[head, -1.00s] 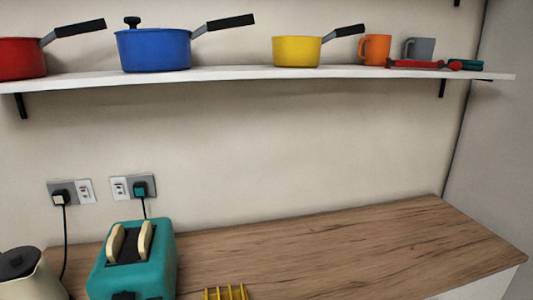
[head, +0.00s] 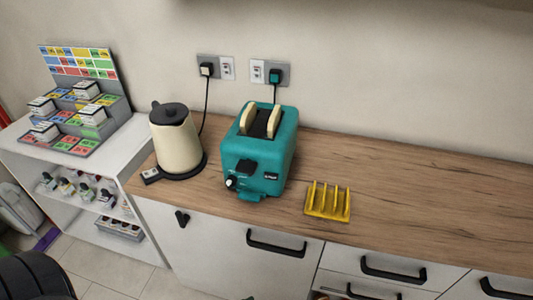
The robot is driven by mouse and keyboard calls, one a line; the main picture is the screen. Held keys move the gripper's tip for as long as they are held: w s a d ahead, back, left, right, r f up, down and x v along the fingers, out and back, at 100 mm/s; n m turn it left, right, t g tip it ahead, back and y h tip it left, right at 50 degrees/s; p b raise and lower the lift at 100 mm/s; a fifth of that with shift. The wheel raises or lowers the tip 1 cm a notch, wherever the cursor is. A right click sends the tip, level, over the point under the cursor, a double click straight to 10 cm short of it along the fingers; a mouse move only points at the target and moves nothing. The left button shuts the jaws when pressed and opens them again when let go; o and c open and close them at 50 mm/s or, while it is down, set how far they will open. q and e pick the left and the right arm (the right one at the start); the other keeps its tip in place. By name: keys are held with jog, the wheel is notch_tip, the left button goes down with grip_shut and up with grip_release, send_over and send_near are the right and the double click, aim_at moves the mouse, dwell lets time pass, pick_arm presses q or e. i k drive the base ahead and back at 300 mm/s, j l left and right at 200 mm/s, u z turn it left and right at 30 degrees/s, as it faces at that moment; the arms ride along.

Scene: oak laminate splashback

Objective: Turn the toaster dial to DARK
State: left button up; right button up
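A teal toaster (head: 283,158) stands on the wooden worktop, upright, with two slices of bread (head: 262,122) standing out of its slots. Its front faces me and carries a black lever (head: 247,167) and, low on the left, a small white-and-black dial (head: 231,182). The dial's markings are too small to read, so I cannot tell its setting. The toaster's cord runs up to a wall socket (head: 270,73). Neither of my grippers shows in the head view.
A cream kettle (head: 174,145) stands just left of the toaster, and a yellow toast rack (head: 328,203) sits to its right near the front edge. The worktop (head: 420,200) is clear farther right. A white shelf unit (head: 135,145) with a display stands at left.

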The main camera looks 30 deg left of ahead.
aim_at(231, 181)
jog(key=u, duration=1.2)
